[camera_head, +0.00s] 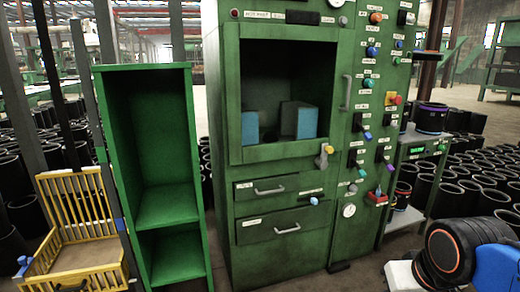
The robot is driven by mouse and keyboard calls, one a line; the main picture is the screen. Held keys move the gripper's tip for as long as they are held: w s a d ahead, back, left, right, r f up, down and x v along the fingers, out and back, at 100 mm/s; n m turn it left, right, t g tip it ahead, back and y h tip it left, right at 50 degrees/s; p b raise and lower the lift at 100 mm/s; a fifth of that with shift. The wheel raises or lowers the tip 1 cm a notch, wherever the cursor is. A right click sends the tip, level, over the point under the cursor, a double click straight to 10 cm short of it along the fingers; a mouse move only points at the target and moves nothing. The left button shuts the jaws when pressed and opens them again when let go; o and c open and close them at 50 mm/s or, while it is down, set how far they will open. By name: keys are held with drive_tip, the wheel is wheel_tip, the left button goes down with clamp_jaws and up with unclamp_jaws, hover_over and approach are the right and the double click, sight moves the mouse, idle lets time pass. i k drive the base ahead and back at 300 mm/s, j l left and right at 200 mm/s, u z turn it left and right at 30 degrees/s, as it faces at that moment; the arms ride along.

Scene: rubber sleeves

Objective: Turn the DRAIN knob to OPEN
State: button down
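The green machine cabinet (285,165) fills the middle. Its right panel (365,140) carries several small coloured knobs and switches with white labels too small to read, so I cannot tell which is DRAIN. Among them are a blue knob (372,52), a green knob (369,83), a red and yellow knob (396,100) and a teal knob (362,173). A yellow knob (321,161) sits at the window's lower right corner. A light blue knob (313,201) is by the drawers. My gripper is not in view.
An open green shelf (165,205) stands left of the cabinet, with a yellow crate (75,258) beside it. A side table (408,155) and many black sleeves (470,195) are at right. The cabinet has two handled drawers (280,228). Floor in front is clear.

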sight(353, 188)
drive_tip(key=i+l+u, duration=0.1)
drive_tip(key=l, duration=0.25)
drive_tip(key=i+l+u, duration=0.1)
drive_tip(key=i+l, duration=0.15)
drive_tip(key=i+l+u, duration=0.1)
drive_tip(key=l, duration=0.4)
drive_tip(key=i+l+u, duration=0.1)
drive_tip(key=l, duration=0.3)
drive_tip(key=i+l+u, duration=0.1)
drive_tip(key=l, duration=0.3)
drive_tip(key=i+l+u, duration=0.1)
drive_tip(key=l, duration=0.3)
drive_tip(key=i, duration=0.1)
